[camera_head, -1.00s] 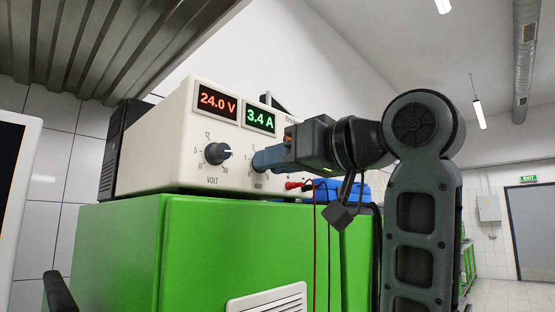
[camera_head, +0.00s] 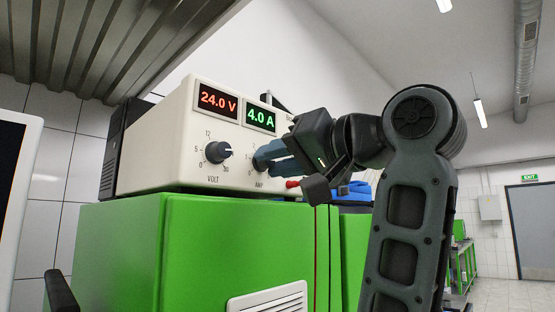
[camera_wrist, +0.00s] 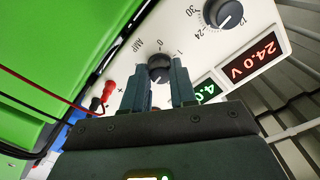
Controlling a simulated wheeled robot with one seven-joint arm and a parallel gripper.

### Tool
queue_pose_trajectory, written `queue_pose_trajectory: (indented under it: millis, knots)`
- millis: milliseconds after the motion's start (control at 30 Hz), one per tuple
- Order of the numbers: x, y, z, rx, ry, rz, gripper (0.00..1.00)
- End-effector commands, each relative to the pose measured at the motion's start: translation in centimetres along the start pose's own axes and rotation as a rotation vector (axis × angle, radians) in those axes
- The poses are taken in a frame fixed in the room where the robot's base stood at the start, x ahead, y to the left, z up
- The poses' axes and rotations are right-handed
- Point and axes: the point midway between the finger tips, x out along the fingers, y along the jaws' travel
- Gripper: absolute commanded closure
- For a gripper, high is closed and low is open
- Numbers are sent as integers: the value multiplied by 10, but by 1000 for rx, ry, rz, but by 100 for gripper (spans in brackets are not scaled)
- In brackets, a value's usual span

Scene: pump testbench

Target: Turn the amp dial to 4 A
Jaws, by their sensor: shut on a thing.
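The cream power supply (camera_head: 150,150) stands on a green cabinet. Its green amp display (camera_head: 260,117) reads 4.0 A and its red volt display (camera_head: 217,101) reads 24.0 V. The dark amp dial (camera_wrist: 158,66) sits on the front panel above the AMP label. My gripper (camera_head: 268,158) is at the amp dial, its two blue-grey fingers on either side of it and shut on it. In the wrist view the fingers (camera_wrist: 160,82) straddle the dial. In the head view the fingers hide part of the dial.
The volt dial (camera_head: 217,152) is left of the amp dial. A red plug (camera_head: 292,184) with cables sits right of and below the amp dial, close to my gripper. The green cabinet (camera_head: 120,250) is below. A blue object (camera_head: 355,190) lies behind my wrist.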

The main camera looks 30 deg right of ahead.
Motion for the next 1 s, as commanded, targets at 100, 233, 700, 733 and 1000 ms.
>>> queue_pose_trajectory:
  millis: [100,233,700,733,1000]
  knots:
    - [1,2,2,4,-7,4,100]
    - [1,2,2,3,-7,4,100]
    - [0,1,1,1,-3,1,49]
    - [0,1,1,1,-2,1,49]
    - [-12,1,0,1,2,0,49]
